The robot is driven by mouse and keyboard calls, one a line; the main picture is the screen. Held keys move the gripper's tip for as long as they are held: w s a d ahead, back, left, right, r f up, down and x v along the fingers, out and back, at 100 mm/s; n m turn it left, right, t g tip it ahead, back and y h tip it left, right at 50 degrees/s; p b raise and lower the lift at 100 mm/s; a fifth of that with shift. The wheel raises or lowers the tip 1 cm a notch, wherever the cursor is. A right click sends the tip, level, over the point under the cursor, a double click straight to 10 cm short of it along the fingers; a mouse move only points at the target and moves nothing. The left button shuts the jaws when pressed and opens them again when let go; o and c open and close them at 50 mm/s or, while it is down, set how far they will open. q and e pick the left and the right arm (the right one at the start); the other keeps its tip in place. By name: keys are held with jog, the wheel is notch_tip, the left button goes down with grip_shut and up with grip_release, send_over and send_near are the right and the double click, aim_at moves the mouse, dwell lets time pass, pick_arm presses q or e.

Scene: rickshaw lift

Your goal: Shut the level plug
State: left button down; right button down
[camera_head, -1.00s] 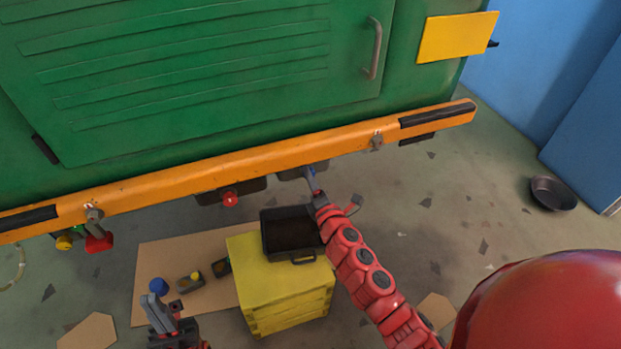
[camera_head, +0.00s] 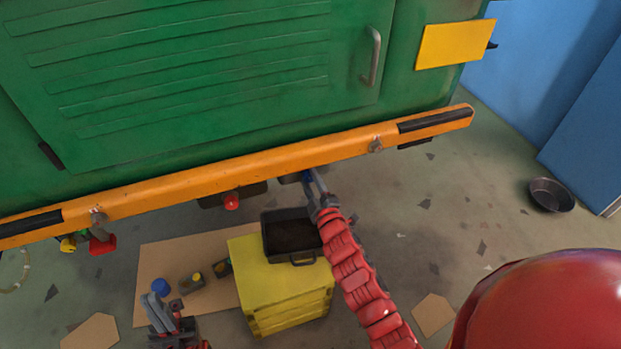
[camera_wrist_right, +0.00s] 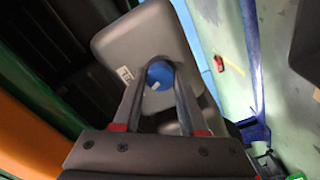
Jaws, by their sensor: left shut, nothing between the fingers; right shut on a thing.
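The level plug is a round blue knob with a small white mark (camera_wrist_right: 160,75), set against a grey housing (camera_wrist_right: 133,38) in the right wrist view. My right gripper (camera_wrist_right: 161,68) is shut on it, one finger on each side. My left gripper (camera_head: 155,303) is shut and empty, low at the left above the cardboard, apart from the vehicle.
The orange bumper (camera_head: 240,164) runs just above my right gripper. A red knob (camera_head: 231,202) hangs left of it. A yellow crate (camera_head: 285,292) carries a black tray (camera_head: 301,259). A blue-topped item (camera_head: 160,287) is by my left gripper.

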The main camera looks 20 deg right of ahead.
jog(key=shift+m+p, duration=0.95)
jog(key=shift+m, duration=1.35)
jog(key=shift+c, duration=2.2)
grip_release()
jog(key=s, duration=1.7)
jog(key=shift+s+d, duration=0.25)
jog(key=shift+d, duration=0.1)
